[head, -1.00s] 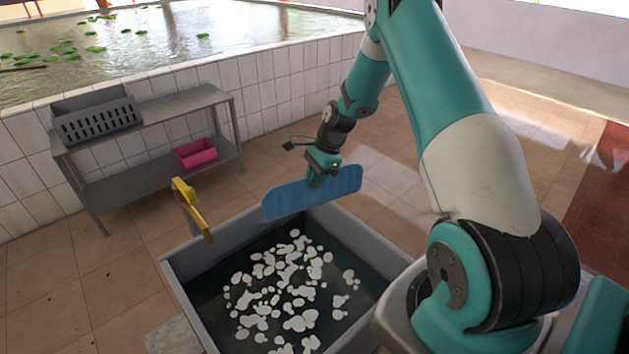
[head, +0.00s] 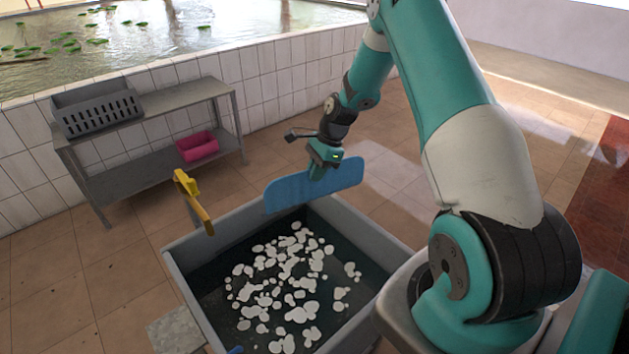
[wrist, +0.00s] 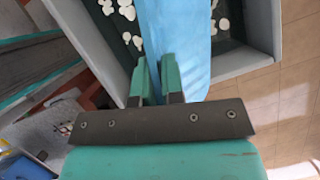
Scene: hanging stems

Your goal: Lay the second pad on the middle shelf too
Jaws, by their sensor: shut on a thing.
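A flat blue pad (head: 342,182) with rounded corners is held on edge above the far rim of the grey tub. My gripper (head: 318,173) is shut on its upper edge. In the wrist view the pad (wrist: 185,28) runs away between the fingers (wrist: 156,75) and partly covers the tub. I cannot tell for certain which surface is the middle shelf. Grey slabs with teal edges (wrist: 35,62), perhaps shelves, show at the left of the wrist view. No other pad is clearly seen.
The grey tub (head: 180,270) holds dark water with many white floating pieces. A metal table (head: 180,97) by the tiled wall carries a slotted grey crate (head: 100,110) and, below, a pink bin (head: 198,147). Floor behind the tub is clear.

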